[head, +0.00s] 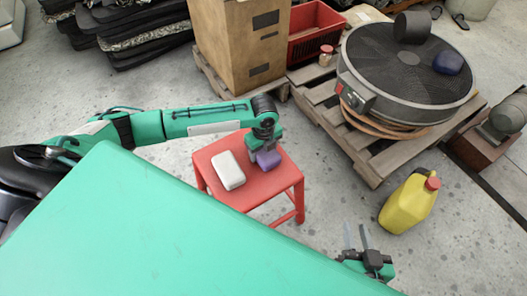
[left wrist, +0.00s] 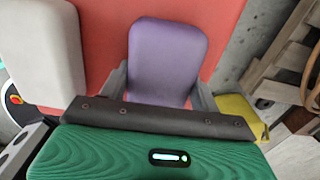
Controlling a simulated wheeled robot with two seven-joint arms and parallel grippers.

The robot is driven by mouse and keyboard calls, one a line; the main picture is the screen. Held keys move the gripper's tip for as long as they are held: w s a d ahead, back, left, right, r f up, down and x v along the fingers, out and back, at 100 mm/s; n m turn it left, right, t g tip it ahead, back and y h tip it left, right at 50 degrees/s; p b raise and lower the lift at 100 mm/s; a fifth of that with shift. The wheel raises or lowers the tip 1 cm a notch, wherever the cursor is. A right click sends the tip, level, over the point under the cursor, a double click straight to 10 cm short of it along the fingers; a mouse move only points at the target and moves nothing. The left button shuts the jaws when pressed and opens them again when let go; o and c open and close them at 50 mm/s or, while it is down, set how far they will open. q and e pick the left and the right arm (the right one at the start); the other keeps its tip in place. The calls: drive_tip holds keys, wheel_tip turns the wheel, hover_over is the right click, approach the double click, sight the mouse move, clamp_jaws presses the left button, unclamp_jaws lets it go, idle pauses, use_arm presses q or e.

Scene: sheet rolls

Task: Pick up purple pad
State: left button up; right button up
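The purple pad (head: 268,158) lies at the right part of a red stool's top, partly hidden under my left gripper (head: 266,145). In the left wrist view the purple pad (left wrist: 166,55) stands between the two grey fingers of my left gripper (left wrist: 163,88), one finger along each side. The fingers look very close to its sides; whether they press on it I cannot tell. My right gripper (head: 357,237) is open and empty, low at the lower right of the head view, away from the stool.
A white pad (head: 228,170) lies left of the purple pad on the red stool (head: 238,204). A yellow jug (head: 408,203) stands on the floor at the right. Behind are a cardboard box (head: 235,50), a red crate (head: 314,47) and a pallet (head: 372,163) bearing a round grey machine (head: 408,85).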

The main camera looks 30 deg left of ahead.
use_arm(q)
drive_tip(key=shift+c, duration=0.6)
drive_tip(key=shift+r, duration=0.1)
drive_tip(key=shift+r, duration=0.4)
wheel_tip(320, 180, up, 19)
drive_tip(key=p, duration=0.5)
use_arm(e)
drive_tip(key=s+d+g+h, duration=0.3)
drive_tip(key=d+g, duration=0.3)
drive_tip(key=d, duration=0.3)
drive_tip(key=shift+f+g+h, duration=0.2)
drive_tip(key=shift+g+h, duration=0.1)
drive_tip(key=shift+h, duration=0.3)
use_arm(q)
drive_tip(key=o, duration=0.4)
drive_tip(key=c, duration=0.3)
drive_tip(key=shift+r, duration=0.1)
use_arm(e)
drive_tip(key=shift+f, duration=0.1)
